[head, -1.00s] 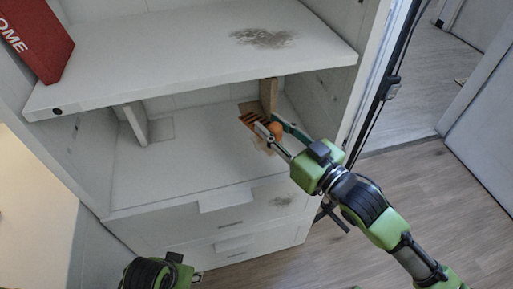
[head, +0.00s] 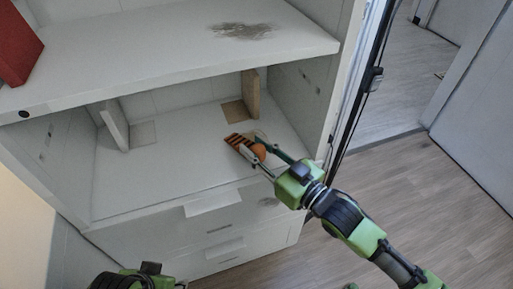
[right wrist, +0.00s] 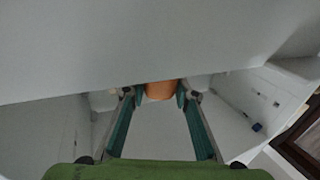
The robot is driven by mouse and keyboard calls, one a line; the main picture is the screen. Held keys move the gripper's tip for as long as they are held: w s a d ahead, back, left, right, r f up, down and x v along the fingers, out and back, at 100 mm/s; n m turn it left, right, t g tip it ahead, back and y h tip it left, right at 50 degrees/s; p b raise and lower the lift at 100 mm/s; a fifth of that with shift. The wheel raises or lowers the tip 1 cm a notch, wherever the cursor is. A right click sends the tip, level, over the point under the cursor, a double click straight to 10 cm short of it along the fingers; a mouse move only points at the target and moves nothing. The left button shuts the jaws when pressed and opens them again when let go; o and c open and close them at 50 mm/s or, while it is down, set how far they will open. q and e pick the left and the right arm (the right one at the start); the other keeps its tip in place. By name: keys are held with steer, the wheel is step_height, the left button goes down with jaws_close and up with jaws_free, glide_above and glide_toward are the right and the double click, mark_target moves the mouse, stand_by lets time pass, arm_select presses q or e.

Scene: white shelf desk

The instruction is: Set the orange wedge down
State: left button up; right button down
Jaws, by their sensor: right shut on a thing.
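The orange wedge (head: 259,151) is between the fingers of my right gripper (head: 262,157), which is shut on it. It has a dark-striped orange part (head: 240,141) on its far left side. The gripper reaches into the open bay of the white desk, over the front right part of the lower surface (head: 170,170). Whether the wedge touches that surface I cannot tell. In the right wrist view, the orange wedge (right wrist: 161,90) shows between the two fingertips, partly cut off by a white edge above. My left gripper is not in view; only part of my left arm shows at the bottom left.
The upper shelf (head: 170,50) hangs over the bay, with a red box (head: 15,45) at its left. A wooden upright (head: 251,92) and a white upright (head: 114,127) stand in the bay. Drawers (head: 215,225) are below. The lower surface left of the gripper is clear.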

steer(key=c, duration=1.6)
jaws_free()
steer(key=shift+f, duration=0.2)
steer(key=shift+c, duration=0.2)
steer(key=shift+r, duration=0.1)
steer(key=shift+s+d+r, duration=0.1)
steer(key=p+v, duration=0.1)
steer(key=v, duration=0.7)
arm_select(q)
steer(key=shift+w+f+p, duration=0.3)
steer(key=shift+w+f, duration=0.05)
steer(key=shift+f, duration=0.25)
arm_select(e)
steer(key=v, duration=0.3)
steer(key=shift+s+d, duration=0.2)
steer(key=shift+s, duration=0.1)
